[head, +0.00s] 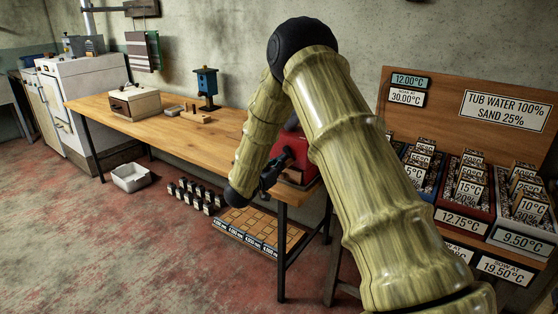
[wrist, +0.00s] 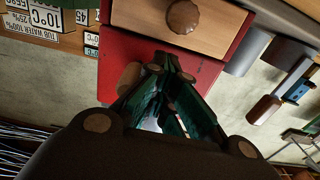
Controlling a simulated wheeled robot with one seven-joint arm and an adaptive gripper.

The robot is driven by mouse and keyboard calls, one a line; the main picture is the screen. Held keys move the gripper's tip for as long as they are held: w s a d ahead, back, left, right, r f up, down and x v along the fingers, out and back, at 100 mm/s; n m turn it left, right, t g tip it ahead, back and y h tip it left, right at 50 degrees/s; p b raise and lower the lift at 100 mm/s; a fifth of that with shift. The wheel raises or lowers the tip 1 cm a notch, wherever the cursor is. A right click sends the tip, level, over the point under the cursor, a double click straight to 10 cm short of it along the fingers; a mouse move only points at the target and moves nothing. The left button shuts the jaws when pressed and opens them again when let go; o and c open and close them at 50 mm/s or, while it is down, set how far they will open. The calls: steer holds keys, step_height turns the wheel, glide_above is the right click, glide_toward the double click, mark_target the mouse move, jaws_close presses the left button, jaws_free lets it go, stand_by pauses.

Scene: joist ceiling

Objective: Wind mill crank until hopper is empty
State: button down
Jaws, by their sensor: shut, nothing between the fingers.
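A red body (head: 292,150) stands at the right end of the wooden bench, mostly hidden behind my arm. I take it to be the mill. In the wrist view its red face (wrist: 190,72) carries a wooden drawer front (wrist: 150,12) with a round brown knob (wrist: 183,17). A rounded tan piece (wrist: 130,77) shows beside my fingers; I cannot tell whether it is the crank's handle. My gripper (head: 284,160) is shut and empty, close in front of the red body. It also shows in the wrist view (wrist: 172,78). Crank arm and hopper contents are not clearly visible.
The bench (head: 180,135) holds a blue device (head: 207,84), a pale box (head: 133,104) and small wooden blocks. A white basin (head: 131,178), dark bottles (head: 195,194) and a tile tray (head: 262,226) are on the floor. A labelled display rack (head: 450,130) stands at the right.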

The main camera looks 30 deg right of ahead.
steer(key=shift+s+d+f, duration=0.4)
steer(key=shift+f, duration=0.1)
steer(key=shift+w+f, duration=0.4)
steer(key=shift+w, duration=0.1)
steer(key=shift+w+a+r, duration=0.1)
steer(key=shift+w+a, duration=0.1)
steer(key=shift+w, duration=0.15)
steer(key=shift+w+a+f, duration=0.1)
steer(key=shift+w+a, duration=0.25)
steer(key=shift+w, duration=0.25)
steer(key=shift+w+a+f, duration=0.1)
steer(key=shift+w+a, duration=0.2)
steer(key=shift+w, duration=0.3)
steer(key=shift+w+f, duration=0.1)
steer(key=shift+w+a+f, duration=0.2)
steer(key=shift+w+f, duration=0.15)
steer(key=shift+w, duration=0.1)
steer(key=shift+w+a+f+b, duration=0.1)
steer(key=shift+w+a+b, duration=0.1)
steer(key=shift+w, duration=0.3)
steer(key=shift+w+a+f+b, duration=0.1)
steer(key=shift+w+a+b, duration=0.1)
steer(key=shift+w, duration=0.25)
